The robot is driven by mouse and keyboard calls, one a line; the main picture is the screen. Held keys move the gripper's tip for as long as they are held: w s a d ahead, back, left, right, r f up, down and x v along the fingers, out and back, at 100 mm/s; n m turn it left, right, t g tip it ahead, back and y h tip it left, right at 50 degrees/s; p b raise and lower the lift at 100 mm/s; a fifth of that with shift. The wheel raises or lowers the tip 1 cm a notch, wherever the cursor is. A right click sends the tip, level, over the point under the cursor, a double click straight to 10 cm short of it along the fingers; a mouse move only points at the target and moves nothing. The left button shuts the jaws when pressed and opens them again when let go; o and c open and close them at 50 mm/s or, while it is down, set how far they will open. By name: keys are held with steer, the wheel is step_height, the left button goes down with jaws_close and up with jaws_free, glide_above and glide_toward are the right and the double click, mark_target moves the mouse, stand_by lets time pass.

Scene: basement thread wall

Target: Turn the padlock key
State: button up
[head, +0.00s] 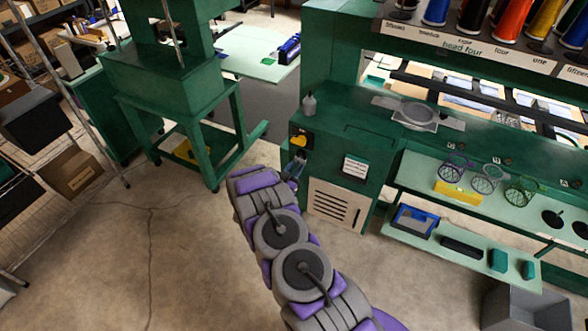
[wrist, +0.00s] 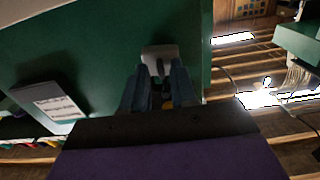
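My gripper (wrist: 161,80) has its two blue-grey fingers apart, with a visible gap between them. A pale grey block (wrist: 160,56), perhaps the padlock, shows at the fingertips against the green cabinet; I cannot tell whether they touch it. A yellow-orange part (wrist: 167,104) shows in the gap, partly hidden by the fingers. In the head view my gripper (head: 293,168) is at the cabinet front, just below a black box with a yellow switch (head: 299,141). No key can be made out in either view; my gripper hides part of that spot.
The green cabinet (head: 335,135) has a white label card (head: 355,166) and a vented panel (head: 333,205) near my gripper. A small bottle (head: 309,105) stands on top. Shelves with mesh cups (head: 488,178) are at right. Bare floor lies to the left.

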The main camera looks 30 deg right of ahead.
steer(key=shift+o, duration=0.4)
steer(key=shift+a, duration=0.1)
steer(key=shift+s+a, duration=0.2)
steer(key=shift+a, duration=0.05)
steer(key=p+v, duration=0.1)
steer(key=v, duration=1.5)
steer(key=shift+s+a, duration=0.2)
steer(key=shift+a, duration=0.1)
